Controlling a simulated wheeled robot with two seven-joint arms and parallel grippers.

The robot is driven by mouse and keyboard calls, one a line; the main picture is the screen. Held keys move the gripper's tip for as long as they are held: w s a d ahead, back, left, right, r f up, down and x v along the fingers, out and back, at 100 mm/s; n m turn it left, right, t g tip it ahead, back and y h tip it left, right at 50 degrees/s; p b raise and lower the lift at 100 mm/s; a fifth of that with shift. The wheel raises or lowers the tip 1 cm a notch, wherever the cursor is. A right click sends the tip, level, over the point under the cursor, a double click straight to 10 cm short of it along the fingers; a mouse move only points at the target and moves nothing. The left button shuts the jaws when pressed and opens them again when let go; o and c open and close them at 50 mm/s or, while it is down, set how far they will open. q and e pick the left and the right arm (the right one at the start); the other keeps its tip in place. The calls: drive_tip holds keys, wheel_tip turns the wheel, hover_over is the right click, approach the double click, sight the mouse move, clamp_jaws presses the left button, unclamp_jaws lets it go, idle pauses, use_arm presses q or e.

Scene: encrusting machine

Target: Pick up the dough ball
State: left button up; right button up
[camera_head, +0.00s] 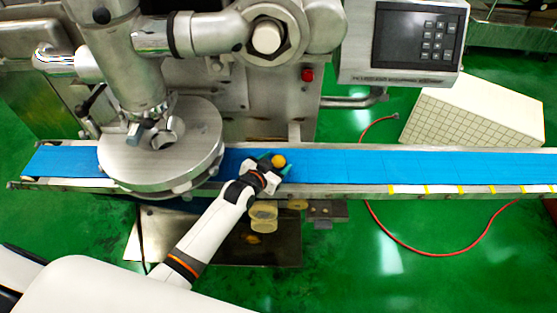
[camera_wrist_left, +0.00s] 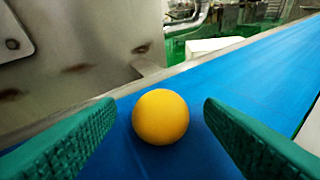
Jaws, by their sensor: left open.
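The dough ball (camera_head: 279,161) is a small yellow-orange sphere on the blue conveyor belt (camera_head: 340,166). In the left wrist view the dough ball (camera_wrist_left: 160,117) rests on the belt between the two green ridged fingers. My left gripper (camera_head: 273,161) is open at the belt, with its fingers on either side of the ball. In the left wrist view, blue belt shows between each finger of the left gripper (camera_wrist_left: 158,125) and the ball. My right gripper is not in view.
The steel encrusting machine stands behind the belt, its round disc (camera_head: 160,150) over the belt left of my gripper. A control panel (camera_head: 403,38) is at the upper right. A white tiled box (camera_head: 475,118) stands behind the belt. The belt to the right is clear.

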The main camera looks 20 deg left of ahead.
use_arm(q)
drive_tip(key=shift+w+d+f, duration=0.1)
drive_tip(key=shift+w+f, duration=0.15)
drive_tip(key=shift+w, duration=0.25)
drive_tip(key=c, duration=1.1)
